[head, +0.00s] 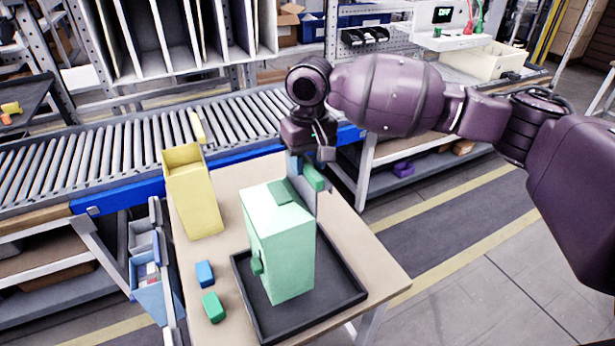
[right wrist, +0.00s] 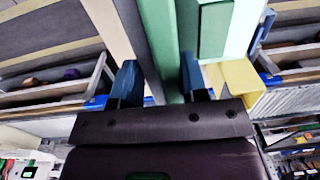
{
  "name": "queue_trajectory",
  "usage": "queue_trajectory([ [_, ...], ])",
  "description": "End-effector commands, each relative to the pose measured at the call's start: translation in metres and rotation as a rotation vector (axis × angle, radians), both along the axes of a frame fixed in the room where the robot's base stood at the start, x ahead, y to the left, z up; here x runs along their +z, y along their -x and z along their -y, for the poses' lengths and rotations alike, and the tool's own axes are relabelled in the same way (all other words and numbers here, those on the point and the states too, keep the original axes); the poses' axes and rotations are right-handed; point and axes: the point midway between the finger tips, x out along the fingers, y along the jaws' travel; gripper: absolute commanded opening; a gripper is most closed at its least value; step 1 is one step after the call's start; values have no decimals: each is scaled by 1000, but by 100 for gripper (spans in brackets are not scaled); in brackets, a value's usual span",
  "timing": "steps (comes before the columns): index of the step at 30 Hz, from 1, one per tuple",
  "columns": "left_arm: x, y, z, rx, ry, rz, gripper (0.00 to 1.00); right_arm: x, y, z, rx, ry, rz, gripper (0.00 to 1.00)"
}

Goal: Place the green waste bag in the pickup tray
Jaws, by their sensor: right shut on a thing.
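The green waste bag (head: 283,245) is a tall, pale green, box-shaped thing. In the head view it stands upright within the rim of the black tray (head: 338,275) on the table; I cannot tell whether its base touches the tray floor. My right gripper (head: 308,170) is behind its upper far edge, shut on a darker green strip there that looks like its handle. In the right wrist view that green strip (right wrist: 160,45) runs between the two fingers (right wrist: 158,82), beside the pale bag body (right wrist: 238,28). My left gripper is not in view.
A yellow bag-like box (head: 193,200) stands left on the table (head: 375,258). A blue block (head: 205,273) and a green block (head: 213,306) lie left of the tray. A roller conveyor (head: 100,150) runs behind. Blue bins (head: 150,290) hang at the table's left side.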

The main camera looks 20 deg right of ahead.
Motion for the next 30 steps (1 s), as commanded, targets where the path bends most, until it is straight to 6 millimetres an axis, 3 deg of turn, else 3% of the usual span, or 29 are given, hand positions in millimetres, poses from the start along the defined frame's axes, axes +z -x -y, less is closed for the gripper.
queue_trajectory([
  [5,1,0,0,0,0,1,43,-8,0,0,0,-1,1,17],
  [14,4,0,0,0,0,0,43,-44,0,0,0,-1,0,17],
  [26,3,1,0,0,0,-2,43,-49,0,0,0,-1,1,17],
  [27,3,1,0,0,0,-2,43,-49,0,0,0,0,0,46],
  [30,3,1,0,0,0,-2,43,-49,0,0,0,0,0,62],
])
